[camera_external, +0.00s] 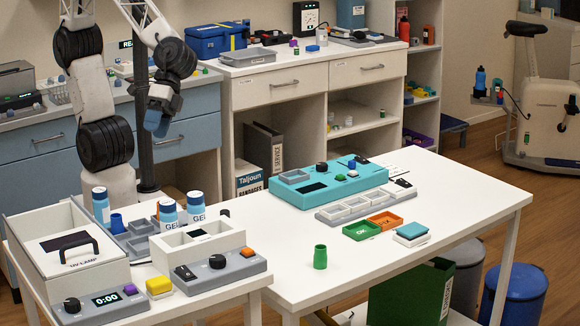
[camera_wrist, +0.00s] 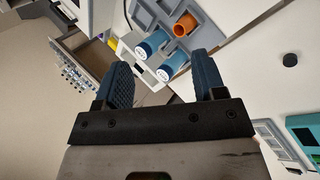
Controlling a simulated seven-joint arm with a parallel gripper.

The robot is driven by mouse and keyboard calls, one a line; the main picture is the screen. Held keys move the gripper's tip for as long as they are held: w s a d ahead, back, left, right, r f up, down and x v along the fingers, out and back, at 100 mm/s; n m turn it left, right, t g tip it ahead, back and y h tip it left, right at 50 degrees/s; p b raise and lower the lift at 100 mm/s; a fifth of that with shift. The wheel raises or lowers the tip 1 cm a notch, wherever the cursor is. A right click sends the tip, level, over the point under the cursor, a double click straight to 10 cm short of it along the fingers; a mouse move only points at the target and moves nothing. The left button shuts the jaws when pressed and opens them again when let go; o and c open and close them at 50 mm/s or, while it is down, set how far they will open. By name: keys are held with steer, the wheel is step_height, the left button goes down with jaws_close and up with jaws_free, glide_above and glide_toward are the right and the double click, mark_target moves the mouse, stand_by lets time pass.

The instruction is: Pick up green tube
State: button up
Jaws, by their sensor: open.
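The green tube (camera_external: 320,257), a short hollow cylinder, stands upright on the white table (camera_external: 410,250), near its front left part. I do not see it in the wrist view. My gripper (camera_external: 157,122) hangs high above the left part of the scene, well left of the tube and far above the table. In the wrist view my gripper (camera_wrist: 163,65) has its two blue fingers wide apart, with nothing held between them.
Right of the tube are a green tray (camera_external: 362,231), an orange tray (camera_external: 385,221) and a teal-topped block (camera_external: 411,233). A teal panel (camera_external: 330,182) stands behind. Left, a smaller table holds bottles (camera_external: 168,215), a lamp box (camera_external: 70,250) and a button panel (camera_external: 220,268). Space around the tube is clear.

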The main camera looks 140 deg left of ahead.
steer(key=w+a+f+n+t+h, duration=0.1)
steer(key=w+a+f+n, duration=0.15)
steer(key=w, duration=0.35)
steer(key=w+a+f+n+t+h, duration=0.1)
steer(key=w+f+n+t, duration=0.1)
steer(key=w+n, duration=0.25)
steer(key=n+t+y, duration=0.5)
steer(key=n+t, duration=0.2)
steer(key=n, duration=1.1)
glide_toward(320, 257)
steer(key=shift+w+a+f, duration=0.25)
steer(key=shift+w+f, duration=0.15)
steer(key=shift+w+d+f+m, duration=0.15)
steer(key=shift+w+f, duration=0.05)
steer(key=shift+w, duration=0.4)
steer(key=shift+w+d+f+m, duration=0.15)
steer(key=shift+w+f, duration=0.1)
steer(key=shift+w, duration=0.35)
